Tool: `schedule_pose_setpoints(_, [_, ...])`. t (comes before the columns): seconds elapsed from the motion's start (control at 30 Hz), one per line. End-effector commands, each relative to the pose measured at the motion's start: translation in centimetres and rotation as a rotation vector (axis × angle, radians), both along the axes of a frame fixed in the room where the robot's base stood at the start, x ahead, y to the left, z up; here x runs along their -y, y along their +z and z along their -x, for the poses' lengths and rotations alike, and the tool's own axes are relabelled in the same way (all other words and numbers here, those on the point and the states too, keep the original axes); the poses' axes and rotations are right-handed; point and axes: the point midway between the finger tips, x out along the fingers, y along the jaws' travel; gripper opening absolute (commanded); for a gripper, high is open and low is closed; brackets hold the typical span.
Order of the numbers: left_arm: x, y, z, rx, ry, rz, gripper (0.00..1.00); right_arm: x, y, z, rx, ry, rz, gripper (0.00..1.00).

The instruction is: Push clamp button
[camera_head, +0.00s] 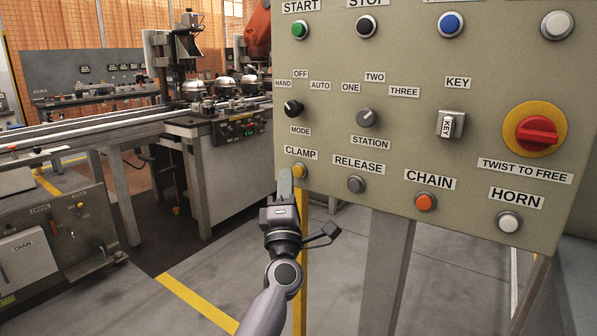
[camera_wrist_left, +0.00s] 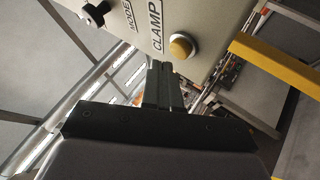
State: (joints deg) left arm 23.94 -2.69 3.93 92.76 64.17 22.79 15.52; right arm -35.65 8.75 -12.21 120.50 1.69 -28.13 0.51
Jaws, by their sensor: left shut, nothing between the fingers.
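The clamp button (camera_head: 299,170) is a small yellow round button under the CLAMP label, at the lower left of the grey-green control panel (camera_head: 430,120). It also shows in the left wrist view (camera_wrist_left: 182,46), in a light ring, just beyond the fingertips and a little to the right. My left gripper (camera_head: 285,180) is shut and empty. Its fingertips are just left of the button in the head view and overlap the panel's left edge. In the left wrist view the closed fingers (camera_wrist_left: 160,75) point toward the panel; I cannot tell if they touch it. My right gripper is out of view.
Close beside the clamp button are the grey release button (camera_head: 356,184) and the black mode knob (camera_head: 293,108). The orange chain button (camera_head: 425,202) and red emergency stop (camera_head: 536,133) are farther right. A conveyor line (camera_head: 90,128) stands behind at left. Open floor lies below.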

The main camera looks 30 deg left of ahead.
Motion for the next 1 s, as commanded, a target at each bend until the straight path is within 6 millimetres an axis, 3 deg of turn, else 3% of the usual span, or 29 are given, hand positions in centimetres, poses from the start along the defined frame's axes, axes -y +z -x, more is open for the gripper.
schedule_pose_setpoints(1.0, [0.1,0.0,-1.2,0.0,-0.001,0.001,0.0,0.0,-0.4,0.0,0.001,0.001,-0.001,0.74])
